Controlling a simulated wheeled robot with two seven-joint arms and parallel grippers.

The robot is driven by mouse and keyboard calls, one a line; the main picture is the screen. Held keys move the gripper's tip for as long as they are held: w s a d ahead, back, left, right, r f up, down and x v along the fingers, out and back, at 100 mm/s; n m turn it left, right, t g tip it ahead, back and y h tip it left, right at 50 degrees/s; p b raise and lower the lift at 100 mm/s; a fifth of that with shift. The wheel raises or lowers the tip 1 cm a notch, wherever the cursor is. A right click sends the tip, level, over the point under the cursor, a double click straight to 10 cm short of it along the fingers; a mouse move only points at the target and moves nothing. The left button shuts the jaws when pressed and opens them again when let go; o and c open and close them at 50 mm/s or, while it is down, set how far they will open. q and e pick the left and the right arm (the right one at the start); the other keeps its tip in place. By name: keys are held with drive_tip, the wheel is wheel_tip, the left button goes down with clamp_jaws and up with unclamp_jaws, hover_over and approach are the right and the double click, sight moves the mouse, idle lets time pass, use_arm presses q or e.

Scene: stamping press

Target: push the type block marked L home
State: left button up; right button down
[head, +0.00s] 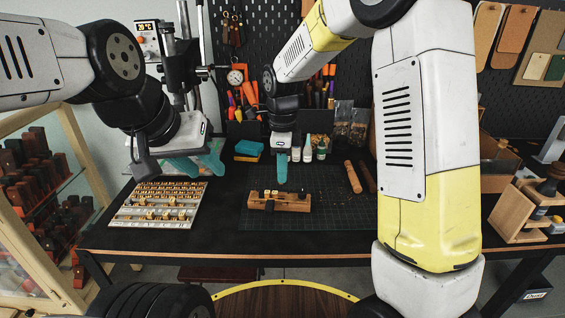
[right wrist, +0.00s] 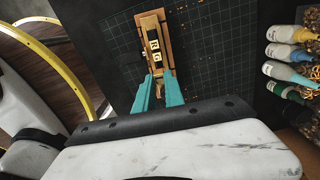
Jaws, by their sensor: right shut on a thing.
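A wooden type holder (head: 279,203) lies on the cutting mat, with small blocks in its top. In the right wrist view, the holder (right wrist: 150,22) carries light blocks with dark characters (right wrist: 155,46); I cannot make out an L. My right gripper (head: 281,183) points down over the holder's middle. In the right wrist view, its teal fingers (right wrist: 160,74) straddle the near end of the row, shut on a small piece, likely a type block, mostly hidden between them. My left gripper (head: 198,172) is open, with teal fingers apart, above the back of the type tray.
A type tray (head: 150,222) with rows of brass-coloured blocks lies at the left of the table. Small bottles (head: 307,152), a blue and yellow stack (head: 249,148) and a wooden rod (head: 353,177) stand or lie behind. The cutting mat (head: 330,218) is clear in front.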

sight(283, 199)
drive_tip(key=shift+f, duration=0.15)
drive_tip(key=shift+f, duration=1.65)
drive_tip(key=shift+f, duration=1.4)
idle(0.3)
drive_tip(key=c, duration=1.3)
unclamp_jaws()
drive_tip(key=shift+c, duration=0.2)
drive_tip(key=shift+r, duration=0.15)
drive_tip(key=shift+r, duration=3.4)
